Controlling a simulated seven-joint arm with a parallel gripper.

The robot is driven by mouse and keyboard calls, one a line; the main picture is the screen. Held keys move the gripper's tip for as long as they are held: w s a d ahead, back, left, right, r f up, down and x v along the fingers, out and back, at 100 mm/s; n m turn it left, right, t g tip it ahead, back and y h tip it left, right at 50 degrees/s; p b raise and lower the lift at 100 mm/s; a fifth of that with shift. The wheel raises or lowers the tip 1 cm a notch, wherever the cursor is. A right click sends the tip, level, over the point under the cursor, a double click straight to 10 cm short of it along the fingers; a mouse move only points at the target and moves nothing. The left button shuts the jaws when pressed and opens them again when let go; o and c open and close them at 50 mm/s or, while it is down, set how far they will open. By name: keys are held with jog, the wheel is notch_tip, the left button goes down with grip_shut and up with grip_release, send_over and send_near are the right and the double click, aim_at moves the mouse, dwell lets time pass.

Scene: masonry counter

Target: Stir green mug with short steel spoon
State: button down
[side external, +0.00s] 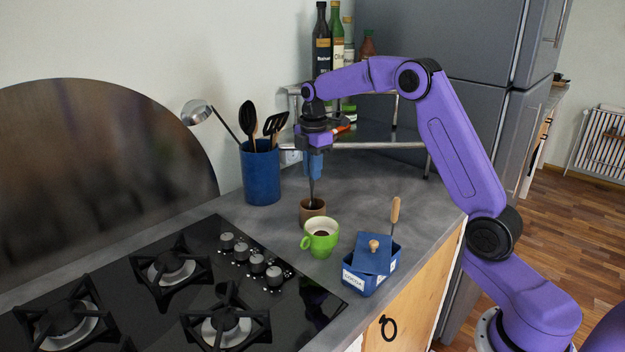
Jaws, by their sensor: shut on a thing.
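The green mug (320,243) stands upright on the counter with its handle to the left and dark contents inside. My gripper (313,176) points straight down behind the mug. It is shut on a thin, dark grey metal handle (312,192), which looks like the short steel spoon. The handle runs down to the mouth of a small brown cup (306,216) just behind the green mug. The lower end of the spoon is hidden, and it looks to be inside the cup. The spoon is apart from the green mug.
A blue cocoa box (359,283) with a tilted lid and a wooden-handled utensil (395,211) stands right of the mug. A blue utensil crock (261,176) is behind left. The black gas hob (200,290) lies left. A shelf (365,146) with bottles stands behind.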

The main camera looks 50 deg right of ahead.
notch_tip(320, 180, up, 7)
jog(key=shift+s+a, duration=0.1)
jog(key=s+a+r, duration=0.4)
jog(key=s+a, duration=0.3)
jog(key=s, duration=0.3)
notch_tip(320, 180, down, 13)
jog(key=shift+a+f, duration=0.15)
dwell(1.3)
jog(key=shift+w, duration=0.1)
dwell(0.4)
